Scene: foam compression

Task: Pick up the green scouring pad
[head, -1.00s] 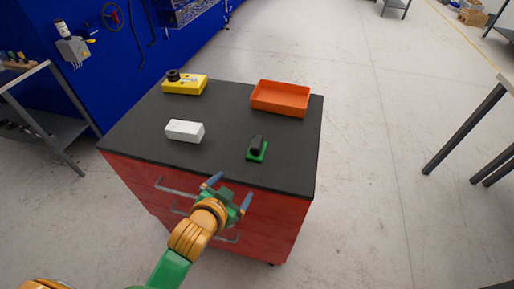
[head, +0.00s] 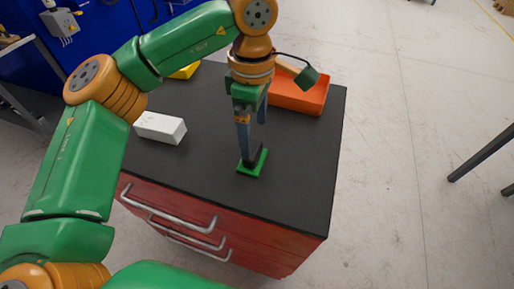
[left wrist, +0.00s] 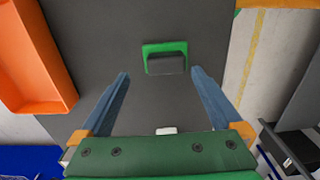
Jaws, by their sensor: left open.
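The green scouring pad (head: 252,171) lies flat on the dark top of the red cabinet, near its front edge. A black block (head: 254,151) rests on it and hides its middle. In the left wrist view the pad (left wrist: 165,46) shows as a green border around the black block (left wrist: 167,65), ahead of the fingertips. My left gripper (head: 253,141) points down above the pad, open and empty. In the left wrist view its two blue fingers (left wrist: 160,74) stand apart, with the pad between their lines but beyond the tips. My right gripper is not in view.
An orange tray (head: 302,99) stands at the back right of the cabinet top (head: 290,190). A white block (head: 160,128) lies to the left. A yellow box (head: 186,71) at the back is mostly hidden by my arm. The top right of the pad is clear.

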